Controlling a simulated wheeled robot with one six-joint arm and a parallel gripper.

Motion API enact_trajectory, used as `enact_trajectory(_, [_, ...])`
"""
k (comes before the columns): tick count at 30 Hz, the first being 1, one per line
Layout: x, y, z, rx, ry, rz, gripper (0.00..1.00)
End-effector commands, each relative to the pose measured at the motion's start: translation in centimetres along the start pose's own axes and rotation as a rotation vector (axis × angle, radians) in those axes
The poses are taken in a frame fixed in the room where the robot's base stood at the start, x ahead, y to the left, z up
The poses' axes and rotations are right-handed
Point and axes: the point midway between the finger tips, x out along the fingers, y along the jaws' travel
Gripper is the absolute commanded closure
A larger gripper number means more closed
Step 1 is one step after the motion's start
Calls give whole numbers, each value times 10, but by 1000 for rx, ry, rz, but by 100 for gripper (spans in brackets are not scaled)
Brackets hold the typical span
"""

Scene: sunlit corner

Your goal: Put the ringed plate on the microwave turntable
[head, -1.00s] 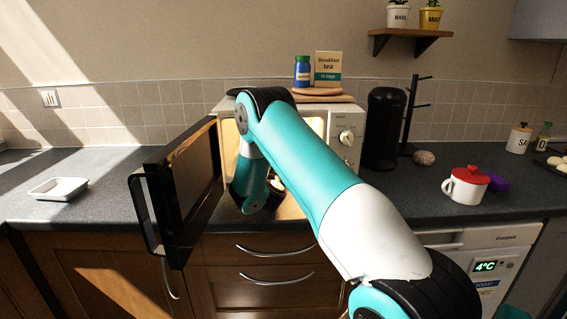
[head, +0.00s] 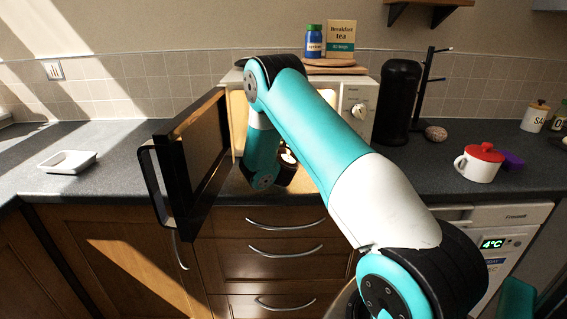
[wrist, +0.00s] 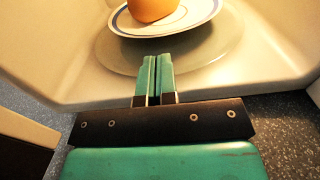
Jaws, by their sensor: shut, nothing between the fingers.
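In the wrist view, the white plate with a blue ring (wrist: 196,22) sits over the pale round turntable (wrist: 108,55) inside the microwave, with the turntable's near rim showing in front of it. A round orange-brown item (wrist: 152,8) rests on the plate, cut off by the top edge. My gripper (wrist: 156,60) is shut and empty, its fingertips just in front of the plate's near edge; I cannot tell if they touch it. In the head view, the microwave (head: 359,90) stands open on the counter, and my arm hides most of its inside.
The open microwave door (head: 205,150) juts forward left of my arm. A white dish (head: 68,162) lies on the left counter. Right of the microwave stand a black canister (head: 397,100), a mug rack (head: 424,95), a brown ball (head: 436,133) and a red-lidded white pot (head: 481,163).

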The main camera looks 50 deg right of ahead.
Motion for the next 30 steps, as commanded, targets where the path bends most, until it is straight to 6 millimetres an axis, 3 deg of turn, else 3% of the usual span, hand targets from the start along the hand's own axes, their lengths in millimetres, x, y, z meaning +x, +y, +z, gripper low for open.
enact_trajectory(1, [-14, 2, -9, -4, 4, 4, 100])
enact_trajectory(6, [-53, -6, -9, -4, 2, -5, 100])
enact_trajectory(19, [-91, -8, -4, 1, -1, -10, 100])
enact_trajectory(30, [-97, -7, 0, 0, 0, -9, 100])
